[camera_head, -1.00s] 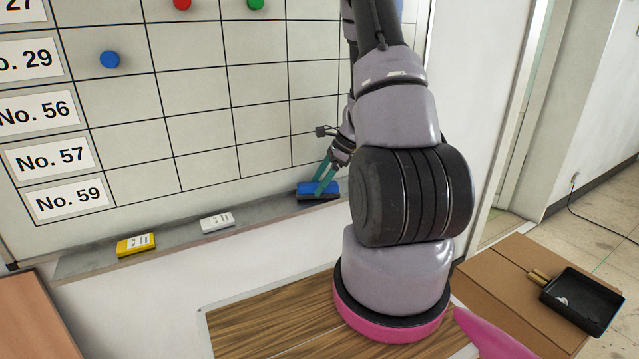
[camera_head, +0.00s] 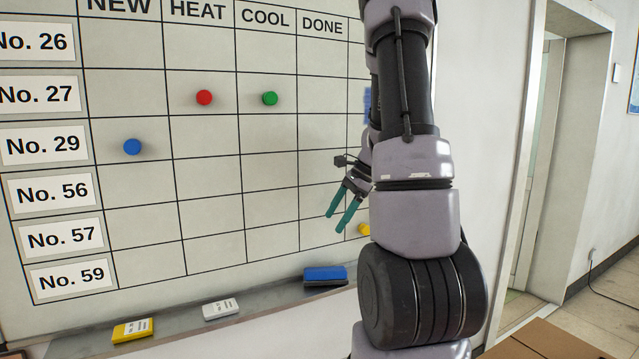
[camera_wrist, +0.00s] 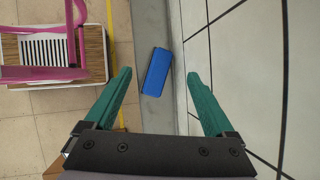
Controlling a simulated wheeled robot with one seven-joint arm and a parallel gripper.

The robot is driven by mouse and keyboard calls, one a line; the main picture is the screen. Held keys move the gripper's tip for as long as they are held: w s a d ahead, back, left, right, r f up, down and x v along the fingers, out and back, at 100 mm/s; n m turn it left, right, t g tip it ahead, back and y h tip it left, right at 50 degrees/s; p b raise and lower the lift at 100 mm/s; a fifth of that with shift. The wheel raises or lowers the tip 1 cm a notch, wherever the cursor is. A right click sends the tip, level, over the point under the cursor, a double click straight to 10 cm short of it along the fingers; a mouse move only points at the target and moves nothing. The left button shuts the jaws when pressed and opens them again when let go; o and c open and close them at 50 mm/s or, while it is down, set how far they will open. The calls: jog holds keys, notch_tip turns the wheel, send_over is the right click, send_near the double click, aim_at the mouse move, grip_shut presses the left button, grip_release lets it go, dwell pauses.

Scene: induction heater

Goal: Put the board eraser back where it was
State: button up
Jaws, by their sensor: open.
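The board eraser (camera_head: 325,274), blue on top with a dark underside, lies on the grey ledge (camera_head: 265,293) below the whiteboard, toward the ledge's right end. My gripper (camera_head: 338,220) is above the eraser, in front of the board, with its green fingers apart and nothing between them. In the wrist view the eraser (camera_wrist: 157,71) lies on the ledge, beyond the open fingertips (camera_wrist: 160,75) and apart from them.
A white box (camera_head: 221,309) and a yellow box (camera_head: 132,330) lie farther left on the ledge. The whiteboard (camera_head: 210,215) carries red, green, blue and yellow magnets. A brown box (camera_head: 545,340) stands at lower right. The ledge between white box and eraser is clear.

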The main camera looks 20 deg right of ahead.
jog(key=s+a+r+n+t+h, duration=0.3)
jog(key=s+a+r+n+t, duration=0.1)
jog(key=s+a+r+n, duration=1.1)
jog(key=shift+s+a+r+t, duration=0.35)
jog(key=shift+s+r, duration=0.55)
jog(key=shift+r, duration=1.15)
jog(key=shift+d, duration=0.1)
